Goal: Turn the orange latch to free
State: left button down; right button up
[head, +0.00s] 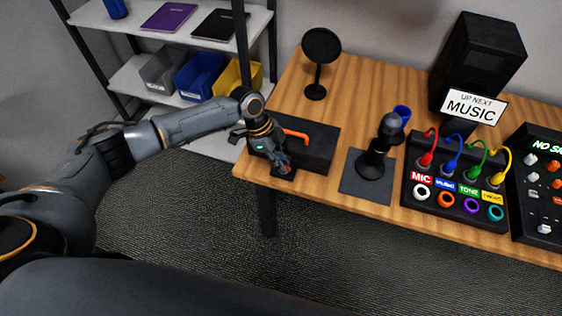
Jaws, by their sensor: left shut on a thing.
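The orange latch (297,134) is a bright bar on top of a dark box (318,146) at the left end of the wooden table. Its left part is hidden behind my left wrist. My left gripper (284,169) reaches down at the box's front left corner, with its fingers close together. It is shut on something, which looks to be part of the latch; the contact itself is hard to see. My right gripper is not in view.
A microphone on a dark pad (367,184) stands right of the box. A round black stand (320,55) is behind. A cable panel (455,205), a mixer (545,190), a "MUSIC" sign (473,106) and a speaker (478,62) fill the right. Shelves (140,75) stand left.

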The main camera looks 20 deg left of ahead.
pick_arm(q)
jog(key=c, duration=1.7)
grip_release()
jog(key=shift+r, duration=0.1)
